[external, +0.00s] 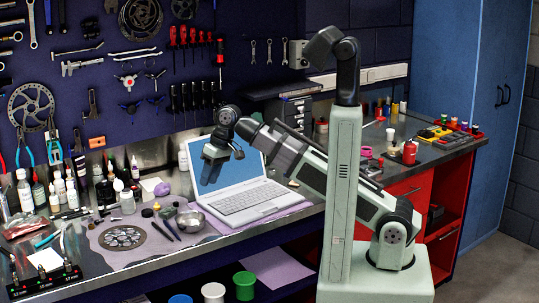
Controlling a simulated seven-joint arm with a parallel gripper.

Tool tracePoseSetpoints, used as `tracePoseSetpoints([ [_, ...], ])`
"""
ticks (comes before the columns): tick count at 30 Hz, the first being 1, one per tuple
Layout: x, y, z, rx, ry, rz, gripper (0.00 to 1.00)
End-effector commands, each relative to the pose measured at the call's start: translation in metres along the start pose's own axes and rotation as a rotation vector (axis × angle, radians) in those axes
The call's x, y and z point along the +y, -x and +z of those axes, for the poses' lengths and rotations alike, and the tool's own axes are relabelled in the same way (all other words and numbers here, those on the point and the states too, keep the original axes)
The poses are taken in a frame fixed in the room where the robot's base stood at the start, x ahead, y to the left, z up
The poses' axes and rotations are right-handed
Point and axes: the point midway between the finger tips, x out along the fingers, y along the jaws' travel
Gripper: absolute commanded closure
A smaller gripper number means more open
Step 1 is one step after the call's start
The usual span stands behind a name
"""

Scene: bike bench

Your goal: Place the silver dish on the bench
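The silver dish (191,222) is a small round metal bowl. It appears to sit upright on the mat on the bench (195,240), near the front edge and just left of the laptop. My gripper (212,172) is above and behind the dish in the picture, in front of the laptop screen. It is clearly apart from the dish. Its fingers are small and dark, and I cannot tell whether they are open or shut.
An open laptop (238,185) stands right of the dish. Dark slim tools (165,230) and a toothed disc (122,237) lie to its left. Several bottles (60,188) stand at the back left. Coloured cups (244,285) sit below the bench. Tools hang on the wall.

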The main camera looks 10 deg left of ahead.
Motion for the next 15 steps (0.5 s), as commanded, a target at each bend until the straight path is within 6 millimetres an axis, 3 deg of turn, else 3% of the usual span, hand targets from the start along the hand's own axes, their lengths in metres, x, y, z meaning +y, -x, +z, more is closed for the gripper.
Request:
tracePoseSetpoints([
  [15,0.014,0.01,-0.008,0.024,0.022,-0.023,0.64],
])
